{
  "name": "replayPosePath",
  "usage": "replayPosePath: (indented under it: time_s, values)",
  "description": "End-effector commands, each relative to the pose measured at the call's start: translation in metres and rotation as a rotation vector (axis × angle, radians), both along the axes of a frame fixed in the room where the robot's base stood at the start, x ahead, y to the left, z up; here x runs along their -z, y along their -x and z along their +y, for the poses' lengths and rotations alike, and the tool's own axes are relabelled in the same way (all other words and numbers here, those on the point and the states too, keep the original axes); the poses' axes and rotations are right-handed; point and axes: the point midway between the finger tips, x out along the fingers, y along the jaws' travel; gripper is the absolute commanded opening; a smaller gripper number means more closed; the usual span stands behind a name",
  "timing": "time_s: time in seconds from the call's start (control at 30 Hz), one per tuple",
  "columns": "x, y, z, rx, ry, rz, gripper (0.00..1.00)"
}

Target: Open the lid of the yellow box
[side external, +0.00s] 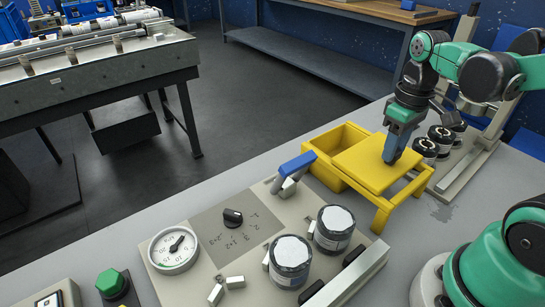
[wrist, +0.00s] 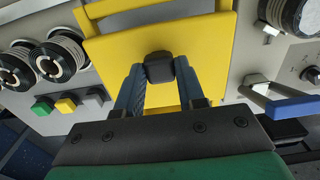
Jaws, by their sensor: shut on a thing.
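The yellow box (side external: 327,177) sits at the back right of the grey work panel in the side view. Its yellow lid (side external: 365,166) is a flat plate, offset towards the right, and a strip of the box's inside shows open on the left. Yellow rails (side external: 402,196) extend to the right of the box. In the wrist view, the lid (wrist: 205,50) fills the upper middle, with a dark knob (wrist: 160,68) on it. My gripper (side external: 391,157) is on the lid; its blue fingers (wrist: 160,80) are shut on the knob. The fingers hide the knob in the side view.
A blue-handled lever (side external: 296,166) stands close left of the box. Wrapped rolls (side external: 333,228) and a gauge (side external: 173,249) are nearer. More dark rolls (side external: 425,150) stand behind the gripper at right. Space above the panel is free.

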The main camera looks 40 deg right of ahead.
Motion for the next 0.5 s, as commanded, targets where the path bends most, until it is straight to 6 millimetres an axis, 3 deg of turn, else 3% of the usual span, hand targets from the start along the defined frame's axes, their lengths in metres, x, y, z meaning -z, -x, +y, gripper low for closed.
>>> replayPosePath:
  time_s: [0.13,0.47,0.5]
  values:
    - [0.0004,0.0104,-0.0005,0.002,0.004,0.0,0.0]
    - [0.0014,0.0121,-0.0004,0.001,0.004,0.0,0.0]
    - [0.0015,0.0121,-0.0003,0.001,0.004,0.0,0.45]
